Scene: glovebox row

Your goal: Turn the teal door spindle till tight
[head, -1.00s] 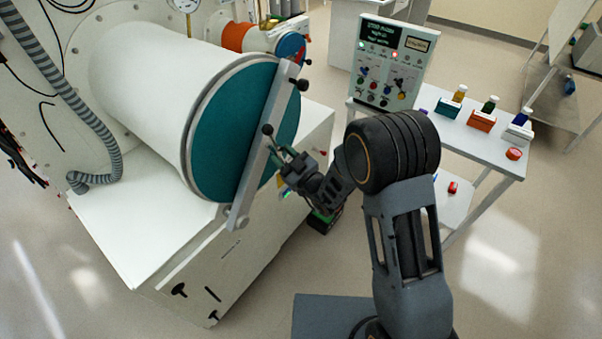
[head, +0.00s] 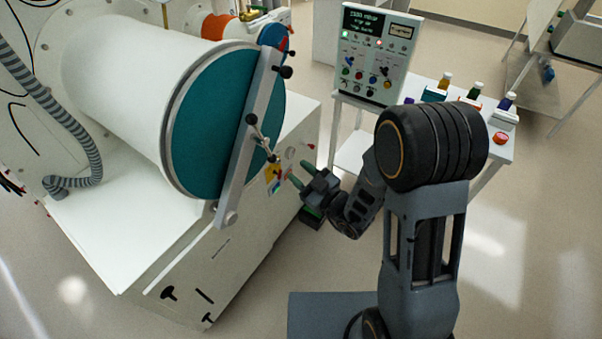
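The teal door (head: 207,130) closes the round front of the white drum. A grey bar (head: 236,175) crosses the door at a slant. The door spindle's handle (head: 262,139) sits at mid-bar, a thin rod with a dark ball (head: 251,119) at its upper end and a dark end at lower right. My gripper (head: 297,172) is to the right of the spindle, apart from it, with its fingers spread and pointing toward the bar. Nothing shows between the fingers. The spindle's screw is hidden behind the handle.
A white cabinet (head: 165,255) stands under the drum. A control panel (head: 374,60) and a side table with several small bottles and a red button (head: 501,138) stand at the right. A striped hose (head: 75,140) hangs at left. The floor in front is clear.

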